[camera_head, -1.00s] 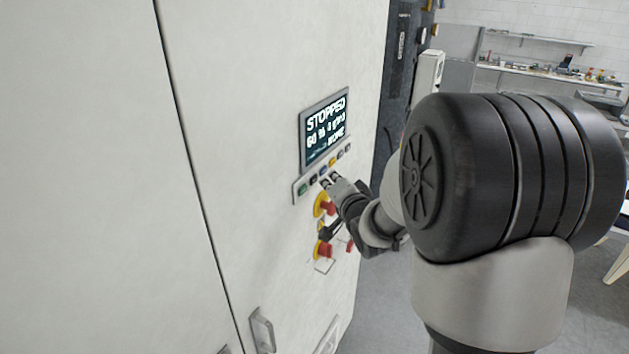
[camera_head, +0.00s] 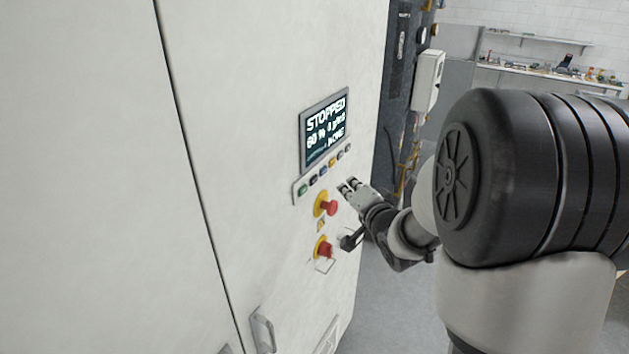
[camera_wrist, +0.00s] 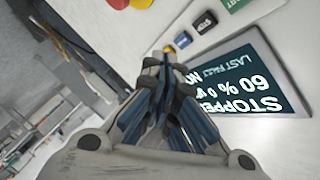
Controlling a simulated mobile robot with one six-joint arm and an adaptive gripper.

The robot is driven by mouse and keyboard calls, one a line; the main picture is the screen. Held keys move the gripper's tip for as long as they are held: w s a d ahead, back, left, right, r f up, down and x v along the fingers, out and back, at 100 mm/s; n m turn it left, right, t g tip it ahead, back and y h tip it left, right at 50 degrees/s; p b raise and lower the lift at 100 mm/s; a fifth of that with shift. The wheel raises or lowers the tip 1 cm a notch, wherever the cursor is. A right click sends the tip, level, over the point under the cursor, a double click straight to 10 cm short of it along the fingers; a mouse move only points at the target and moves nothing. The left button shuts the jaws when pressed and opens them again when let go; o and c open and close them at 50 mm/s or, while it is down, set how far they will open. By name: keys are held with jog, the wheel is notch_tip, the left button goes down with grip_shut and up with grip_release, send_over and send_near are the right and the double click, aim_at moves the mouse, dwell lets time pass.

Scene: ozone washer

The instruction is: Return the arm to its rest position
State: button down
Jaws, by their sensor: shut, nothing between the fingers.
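My gripper (camera_head: 347,186) is shut and empty in the head view, in front of the white washer cabinet (camera_head: 265,60), just right of and below the row of coloured buttons. In the wrist view, my gripper (camera_wrist: 163,62) has its fingertips together and points toward the panel. The dark display (camera_head: 325,130) reads "STOPPED" and "60 %", with smaller text below. The display (camera_wrist: 245,90) also shows in the wrist view, at the right. My arm fills the right side of the head view.
Two red knobs on yellow bases, an upper one (camera_head: 331,208) and a lower one (camera_head: 325,249), stick out below the buttons. A cabinet handle (camera_head: 263,331) is at the bottom. A grey-white box (camera_head: 428,80) hangs behind. Floor right of the cabinet looks open.

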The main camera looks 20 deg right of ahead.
dwell(0.4)
jog(key=s+a+f+n+g+b, duration=0.3)
jog(key=s+a+f+b, duration=0.3)
jog(key=s+f+b, duration=0.2)
jog(key=s+a+f+n+g+y+b, duration=0.1)
jog(key=s+a+f+n+g+b, duration=0.3)
jog(key=s+f+b, duration=0.4)
jog(key=s+a+f+n+g+b, duration=0.3)
jog(key=s+a+f+n+b, duration=0.2)
jog(key=s, duration=1.1)
notch_tip(320, 180, down, 4)
jog(key=a+b, duration=0.3)
jog(key=b, duration=0.1)
jog(key=shift+s+n+g+y, duration=0.15)
jog(key=shift+n+g+y, duration=0.15)
jog(key=shift+n+g, duration=0.1)
